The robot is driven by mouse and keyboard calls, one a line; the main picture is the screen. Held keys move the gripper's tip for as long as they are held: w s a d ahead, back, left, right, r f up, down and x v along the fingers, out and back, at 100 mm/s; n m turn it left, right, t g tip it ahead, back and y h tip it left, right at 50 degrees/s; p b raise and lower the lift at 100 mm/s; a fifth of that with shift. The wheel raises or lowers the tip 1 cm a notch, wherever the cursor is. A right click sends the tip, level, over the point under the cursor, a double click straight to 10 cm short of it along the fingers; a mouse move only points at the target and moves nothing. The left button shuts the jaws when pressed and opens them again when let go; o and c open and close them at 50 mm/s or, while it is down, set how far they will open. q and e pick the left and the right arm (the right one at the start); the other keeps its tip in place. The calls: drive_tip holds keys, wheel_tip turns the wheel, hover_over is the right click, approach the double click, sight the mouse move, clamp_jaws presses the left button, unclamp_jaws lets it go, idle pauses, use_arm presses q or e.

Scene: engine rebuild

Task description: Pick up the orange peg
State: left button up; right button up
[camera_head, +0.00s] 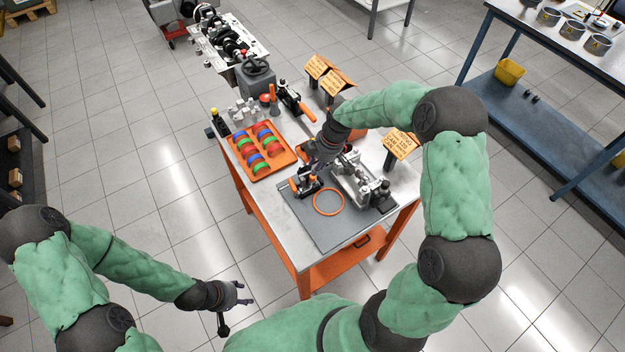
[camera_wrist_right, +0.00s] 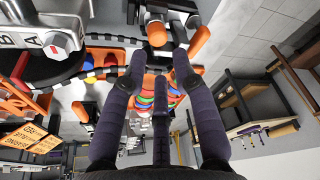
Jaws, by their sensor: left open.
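An upright orange piece (camera_head: 273,93) stands near the back of the steel-topped bench in the head view; I cannot tell whether it is the orange peg. A small fixture with orange ends (camera_head: 294,185) sits on the grey mat, just below my right gripper (camera_head: 314,170). In the right wrist view, orange cylindrical parts (camera_wrist_right: 200,39) show just beyond the spread fingertips of my right gripper (camera_wrist_right: 160,66). That gripper looks open, with nothing clearly held. My left gripper (camera_head: 243,293) is open and empty, left of the bench and away from its parts.
The bench (camera_head: 236,163) carries an orange tray (camera_head: 285,169) of coloured rings, a metal engine block (camera_head: 352,180) and an orange ring (camera_head: 328,214) on the grey mat (camera_head: 322,238). Orange signs (camera_head: 400,144) stand along the right edge.

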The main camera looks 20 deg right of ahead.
drive_tip(key=x, duration=0.5)
drive_tip(key=shift+s+d+f+b, duration=0.1)
drive_tip(key=shift+d+b, duration=0.05)
drive_tip(key=shift+b, duration=0.15)
clamp_jaws()
wheel_tip(320, 180, up, 10)
drive_tip(key=p, duration=0.1)
idle(0.5)
